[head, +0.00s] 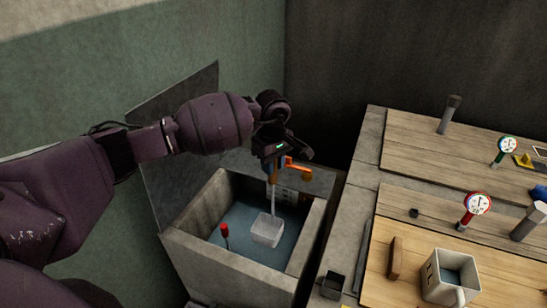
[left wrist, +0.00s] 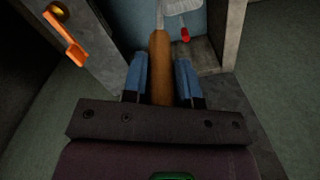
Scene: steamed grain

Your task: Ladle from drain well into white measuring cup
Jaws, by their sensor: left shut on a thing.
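My left gripper (head: 271,170) is shut on the handle of a ladle, above the drain well. The ladle (head: 266,230) has a pale, boxy bowl that hangs down inside the well. In the left wrist view, the brown ladle handle (left wrist: 161,65) lies between my blue fingers. The drain well (head: 187,247) is a grey square basin with bluish water in it. I cannot tell how much liquid is in the ladle bowl. The white measuring cup (head: 440,287) stands upright at the lower right on the wooden worktop, with dark bluish liquid inside. My right gripper is out of view.
A red-topped stick (head: 225,232) stands in the well, left of the ladle bowl. An orange lever (head: 298,165) is at the well's back. A brown block (head: 396,258), a red gauge (head: 474,207) and a small dark box (head: 332,284) are near the cup.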

